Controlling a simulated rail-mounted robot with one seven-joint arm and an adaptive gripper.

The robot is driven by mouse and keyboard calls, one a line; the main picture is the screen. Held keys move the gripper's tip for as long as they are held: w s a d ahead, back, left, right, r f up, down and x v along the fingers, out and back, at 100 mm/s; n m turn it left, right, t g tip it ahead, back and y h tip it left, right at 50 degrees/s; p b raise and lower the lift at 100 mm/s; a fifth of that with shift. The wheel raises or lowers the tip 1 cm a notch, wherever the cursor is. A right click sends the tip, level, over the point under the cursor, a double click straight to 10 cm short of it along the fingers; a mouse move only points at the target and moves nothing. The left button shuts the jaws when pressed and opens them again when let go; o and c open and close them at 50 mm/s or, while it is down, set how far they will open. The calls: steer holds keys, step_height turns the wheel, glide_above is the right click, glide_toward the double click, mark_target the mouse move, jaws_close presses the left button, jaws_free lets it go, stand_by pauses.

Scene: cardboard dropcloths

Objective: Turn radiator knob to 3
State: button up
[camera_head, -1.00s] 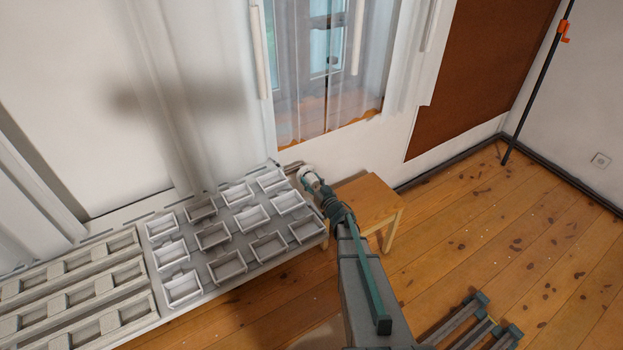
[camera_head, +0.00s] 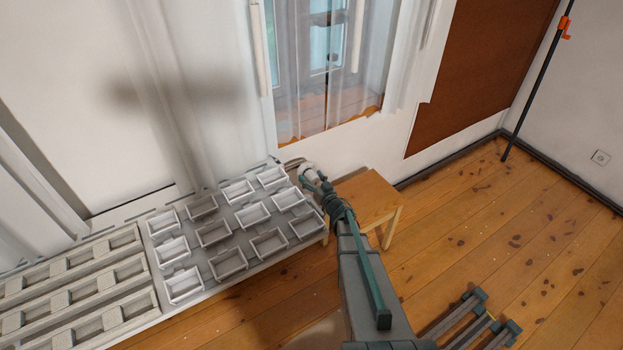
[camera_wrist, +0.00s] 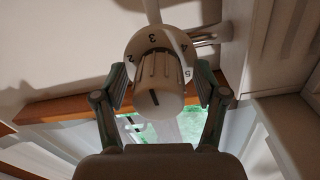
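The radiator knob (camera_wrist: 158,85) is a pale ribbed thermostat head pointing toward the wrist camera. My gripper (camera_wrist: 160,84) has one finger on each side of the knob, with narrow gaps seemingly left at both sides. In the head view the knob (camera_head: 307,170) is small and pale at the radiator's right end, and my gripper (camera_head: 318,182) partly hides it.
A small wooden stool (camera_head: 372,196) stands close right of my arm. A curtained window (camera_head: 325,70) is behind. Pipes (camera_wrist: 203,35) run beside the knob.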

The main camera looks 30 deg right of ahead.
steer(key=s, duration=1.2)
steer(key=shift+d, duration=0.45)
steer(key=s+d+f+m+g+h, duration=0.2)
steer(key=s+d+f+g+h, duration=0.35)
steer(key=d+f, duration=0.3)
steer(key=s+a+f+m+g, duration=0.1)
steer(key=s+a+f+g, duration=0.3)
steer(key=s+f+g, duration=0.4)
steer(key=s+a+f+n+g+y, duration=0.1)
steer(key=s+a+g, duration=0.4)
steer(key=s+a, duration=0.9)
steer(key=s+a+f+n+g+y, duration=0.2)
steer(key=s+a+g, duration=0.4)
steer(key=s+a, duration=0.7)
steer(key=shift+s+a+f+n+y, duration=0.15)
steer(key=shift+s+a+n+y, duration=0.4)
steer(key=shift+s, duration=0.85)
